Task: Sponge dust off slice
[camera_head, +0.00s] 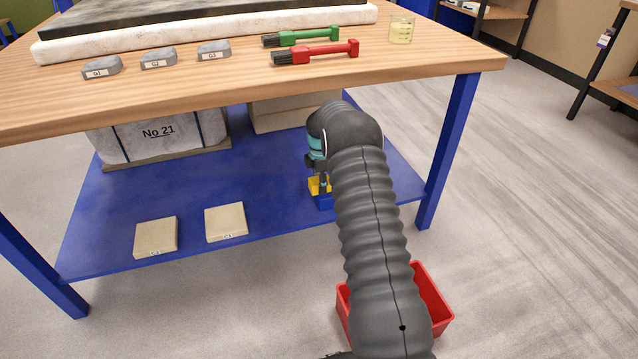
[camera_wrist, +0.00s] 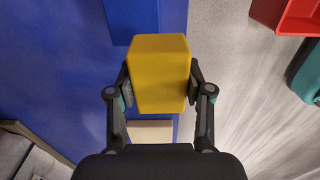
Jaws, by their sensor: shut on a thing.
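My gripper (camera_wrist: 159,88) is shut on a yellow sponge (camera_wrist: 158,65), its fingers on both sides of it. In the head view my gripper (camera_head: 317,172) is low at the right front of the blue lower shelf, partly hidden by my arm. The sponge shows there as a small yellow patch (camera_head: 317,185) just above a small blue block or holder (camera_head: 323,202); I cannot tell if they touch. Two beige slabs, a left one (camera_head: 156,237) and a right one (camera_head: 225,222), lie flat on the shelf. Three grey labelled pieces, G1 (camera_head: 101,67), G2 (camera_head: 158,58) and G3 (camera_head: 213,51), lie on the tabletop. No dust is distinguishable.
The blue shelf (camera_head: 200,195) also holds a large block marked No 21 (camera_head: 160,135) and a beige block (camera_head: 290,110). Blue table legs (camera_head: 450,150) bound it. A red bin (camera_head: 432,300) stands on the floor. Green (camera_head: 300,37) and red (camera_head: 315,53) tools and a beaker (camera_head: 401,30) are above.

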